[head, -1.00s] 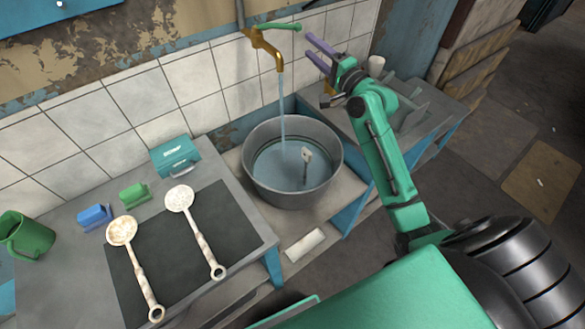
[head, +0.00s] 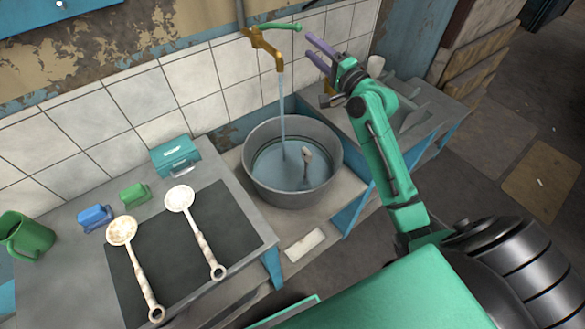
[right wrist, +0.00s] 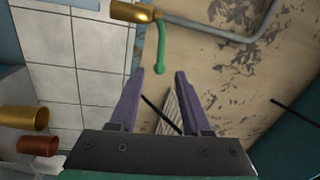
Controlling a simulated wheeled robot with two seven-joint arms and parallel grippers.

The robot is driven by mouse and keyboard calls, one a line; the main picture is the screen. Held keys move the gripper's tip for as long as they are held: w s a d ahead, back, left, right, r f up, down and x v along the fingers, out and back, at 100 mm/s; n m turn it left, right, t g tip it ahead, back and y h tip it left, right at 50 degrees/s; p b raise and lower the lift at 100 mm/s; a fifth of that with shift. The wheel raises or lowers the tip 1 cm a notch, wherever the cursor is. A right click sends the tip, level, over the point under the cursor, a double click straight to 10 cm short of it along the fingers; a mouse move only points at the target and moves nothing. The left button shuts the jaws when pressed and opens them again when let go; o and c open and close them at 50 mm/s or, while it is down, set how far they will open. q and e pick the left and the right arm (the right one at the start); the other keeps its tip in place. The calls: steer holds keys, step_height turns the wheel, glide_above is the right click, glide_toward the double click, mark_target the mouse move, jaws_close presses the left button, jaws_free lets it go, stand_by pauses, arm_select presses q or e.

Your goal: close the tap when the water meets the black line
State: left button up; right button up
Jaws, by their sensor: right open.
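The brass tap (head: 268,50) with a green lever handle (head: 284,26) is on the tiled wall. A stream of water falls from it into a grey metal tub (head: 256,188). The water (head: 290,172) fills the lower part of the tub, and a dark line (head: 262,152) on the inner wall shows above the surface. My right gripper (head: 312,46) is open and empty, just right of the handle. In the right wrist view the green handle (right wrist: 162,55) points down toward the gap between the fingertips (right wrist: 160,72), apparently clear of both. My left gripper is not in view.
A utensil-like thing (head: 306,155) stands in the water. The left table holds two pale skimmers (head: 181,199), a teal box (head: 175,156), blue and green blocks (head: 95,217) and a green mug (head: 25,236). A side table (head: 425,115) stands beneath my right arm.

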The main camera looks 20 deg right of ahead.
stand_by(0.4)
jaws_close()
steer(key=s+r+n+g+b, duration=0.1)
steer(key=s+r+n, duration=0.1)
steer(key=n, duration=0.9)
steer(key=n+g+p, duration=0.2)
steer(key=n+p, duration=0.2)
steer(key=n, duration=1.8)
glide_toward(280, 27)
steer(key=w+a, duration=0.3)
steer(key=a, duration=0.1)
steer(key=shift+w+d+h+p, duration=0.4)
steer(key=shift+w+d+p, duration=0.1)
steer(key=shift+w+d, duration=0.45)
steer(key=shift+w+d+f, duration=0.25)
steer(key=shift+w+d, duration=0.05)
